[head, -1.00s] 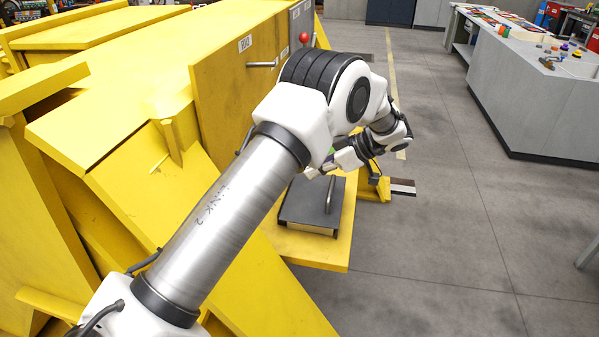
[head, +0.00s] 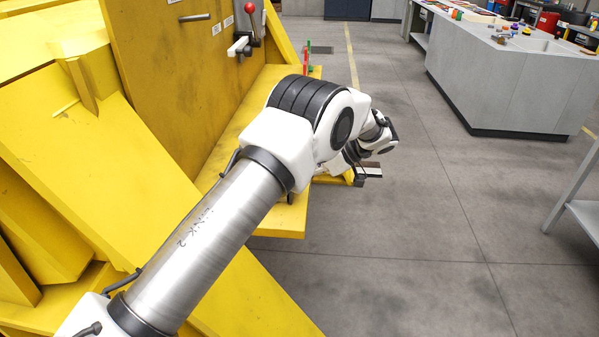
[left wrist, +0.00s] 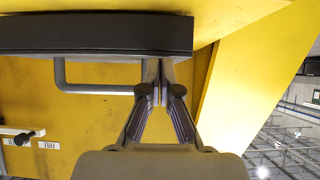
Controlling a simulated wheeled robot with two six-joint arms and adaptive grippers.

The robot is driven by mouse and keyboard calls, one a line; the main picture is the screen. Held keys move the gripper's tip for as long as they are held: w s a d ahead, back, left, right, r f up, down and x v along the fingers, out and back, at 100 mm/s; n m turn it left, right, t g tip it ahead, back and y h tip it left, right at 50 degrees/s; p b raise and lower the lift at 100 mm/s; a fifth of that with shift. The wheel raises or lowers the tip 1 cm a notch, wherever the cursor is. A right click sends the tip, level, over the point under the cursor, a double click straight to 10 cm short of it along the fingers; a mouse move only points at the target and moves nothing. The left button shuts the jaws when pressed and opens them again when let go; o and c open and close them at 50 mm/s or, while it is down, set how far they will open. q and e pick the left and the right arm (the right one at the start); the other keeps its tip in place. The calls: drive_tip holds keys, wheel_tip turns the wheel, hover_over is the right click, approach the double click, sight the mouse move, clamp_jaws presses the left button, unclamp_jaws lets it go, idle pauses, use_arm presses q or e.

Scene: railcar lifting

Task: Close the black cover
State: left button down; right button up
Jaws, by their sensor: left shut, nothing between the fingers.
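The black cover (left wrist: 90,35) is a dark slab across the top left of the left wrist view, with a grey bar handle (left wrist: 95,88) on it. My left gripper (left wrist: 161,80) is shut and empty at the right end of the handle, close to the cover's edge. I cannot tell whether its fingers touch the handle or cover. My right gripper is not in view.
The yellow railcar body (head: 165,90) fills the left, with a red-knobbed lever (head: 250,10) on its panel. A grey workbench (head: 500,85) stands at the upper right. The floor between is clear.

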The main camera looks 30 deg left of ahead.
use_arm(q)
drive_tip(key=shift+d+f+b, duration=0.1)
drive_tip(key=shift+f+b, duration=0.3)
drive_tip(key=shift+f, duration=0.45)
drive_tip(key=shift+d+f, duration=0.15)
drive_tip(key=shift+f, duration=0.15)
drive_tip(key=shift+s+f, duration=0.1)
drive_tip(key=shift+f+b, duration=0.1)
drive_tip(key=shift+b, duration=0.2)
